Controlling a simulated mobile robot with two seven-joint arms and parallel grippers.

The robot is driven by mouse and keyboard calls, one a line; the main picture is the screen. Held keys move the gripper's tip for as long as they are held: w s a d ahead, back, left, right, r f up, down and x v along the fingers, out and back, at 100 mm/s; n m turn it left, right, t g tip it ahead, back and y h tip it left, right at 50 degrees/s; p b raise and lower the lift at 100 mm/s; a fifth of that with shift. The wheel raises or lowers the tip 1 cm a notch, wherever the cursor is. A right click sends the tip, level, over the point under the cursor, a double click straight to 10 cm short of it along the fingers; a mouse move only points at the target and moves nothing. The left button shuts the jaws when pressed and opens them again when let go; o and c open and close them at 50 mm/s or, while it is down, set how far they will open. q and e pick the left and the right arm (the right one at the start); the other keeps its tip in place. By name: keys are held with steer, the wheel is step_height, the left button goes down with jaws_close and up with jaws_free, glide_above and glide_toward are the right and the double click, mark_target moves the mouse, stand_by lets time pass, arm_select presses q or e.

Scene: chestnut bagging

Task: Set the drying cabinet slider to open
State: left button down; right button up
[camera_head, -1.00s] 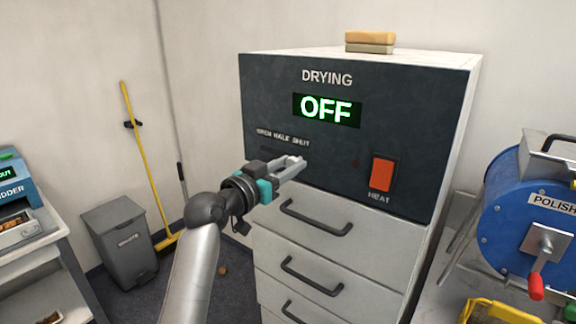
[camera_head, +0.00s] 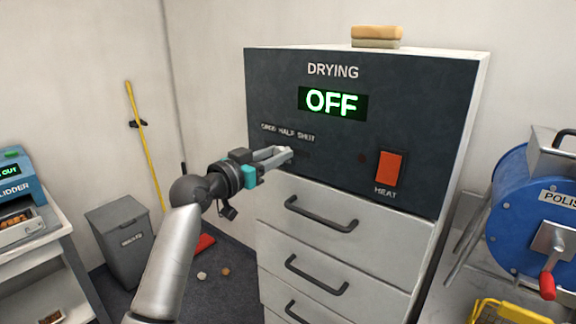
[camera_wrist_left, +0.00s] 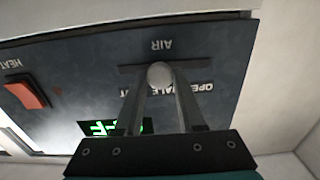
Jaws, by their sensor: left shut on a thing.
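The drying cabinet (camera_head: 340,150) has a dark front panel with a display reading OFF. The slider's round grey knob (camera_wrist_left: 159,74) sits in a slot below the labels OPEN, HALF and SHUT, with AIR on the slot's other side. My left gripper (camera_head: 287,152) is shut on the knob, its fingers on either side of it in the left wrist view (camera_wrist_left: 160,82). The knob stands about under HALF, partway along the slot; the fingers hide part of the labels in the left wrist view. My right gripper is out of view.
The orange-red HEAT switch (camera_head: 389,169) is right of the slot. Drawer handles (camera_head: 320,214) stick out below the panel. A blue polisher drum (camera_head: 535,205) stands at right, a grey bin (camera_head: 122,240) at left. Sponge-like blocks (camera_head: 376,36) lie on the cabinet.

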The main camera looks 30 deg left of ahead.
mark_target(268, 142)
arm_select(q)
steer(key=a+b, duration=0.1)
steer(key=a, duration=0.2)
steer(key=a+b, duration=0.2)
steer(key=a, duration=0.1)
steer(key=shift+w+f, duration=0.1)
steer(key=shift+w, duration=0.1)
steer(key=shift+a, duration=0.1)
steer(key=c, duration=0.5)
jaws_free()
steer(key=shift+a, duration=0.1)
steer(key=shift+s, duration=0.1)
steer(key=s+b, duration=0.1)
steer(key=s, duration=0.4)
steer(key=s+b, duration=0.1)
steer(key=s, duration=0.4)
steer(key=s+a+b, duration=0.1)
steer(key=s, duration=0.4)
